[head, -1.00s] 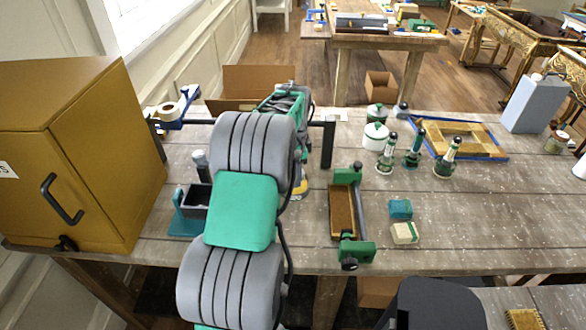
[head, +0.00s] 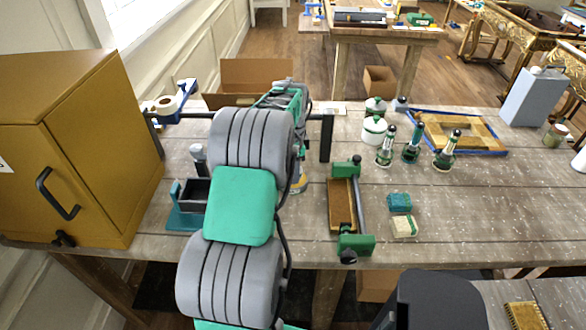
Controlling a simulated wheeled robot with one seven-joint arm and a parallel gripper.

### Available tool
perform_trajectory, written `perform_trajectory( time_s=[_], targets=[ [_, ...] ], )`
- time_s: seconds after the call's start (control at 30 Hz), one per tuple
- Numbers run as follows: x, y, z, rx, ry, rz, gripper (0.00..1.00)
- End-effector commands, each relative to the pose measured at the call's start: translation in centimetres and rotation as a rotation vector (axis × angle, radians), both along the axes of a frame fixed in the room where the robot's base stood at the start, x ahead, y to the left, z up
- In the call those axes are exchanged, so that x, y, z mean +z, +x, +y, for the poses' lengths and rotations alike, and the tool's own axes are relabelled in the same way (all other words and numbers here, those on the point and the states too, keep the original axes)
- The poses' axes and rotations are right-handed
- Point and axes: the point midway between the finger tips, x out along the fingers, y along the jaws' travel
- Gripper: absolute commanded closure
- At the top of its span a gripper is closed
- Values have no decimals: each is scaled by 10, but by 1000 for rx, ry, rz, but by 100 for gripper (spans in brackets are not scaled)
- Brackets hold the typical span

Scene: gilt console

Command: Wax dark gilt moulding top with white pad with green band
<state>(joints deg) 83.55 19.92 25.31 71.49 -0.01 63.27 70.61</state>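The white pad with a green band (head: 404,226) lies on the workbench, right of the clamp and just in front of a teal pad (head: 399,202). A dark gilt moulding piece (head: 341,205) lies lengthwise beside a grey bar, between the green blocks of a clamp (head: 356,243). Its top faces up, brownish gold. My arm rises through the middle of the head view and reaches over the bench left of the clamp. My gripper cannot be made out; the arm's far end is partly hidden behind its own links.
Several green-banded bottles (head: 411,143) and a white jar (head: 374,131) stand behind the pads. A mustard cabinet (head: 80,150) fills the left. The bench right of the pads is clear.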

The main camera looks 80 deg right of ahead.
Motion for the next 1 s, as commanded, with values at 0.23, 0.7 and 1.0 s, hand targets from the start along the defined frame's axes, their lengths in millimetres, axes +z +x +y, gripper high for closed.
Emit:
perform_trajectory(
  time_s=[0.23,0.7,1.0],
  targets=[
    [-4,0,0,0,0,0,85],
    [-8,0,0,0,0,0,85],
    [-9,0,0,0,0,0,85]
  ],
)
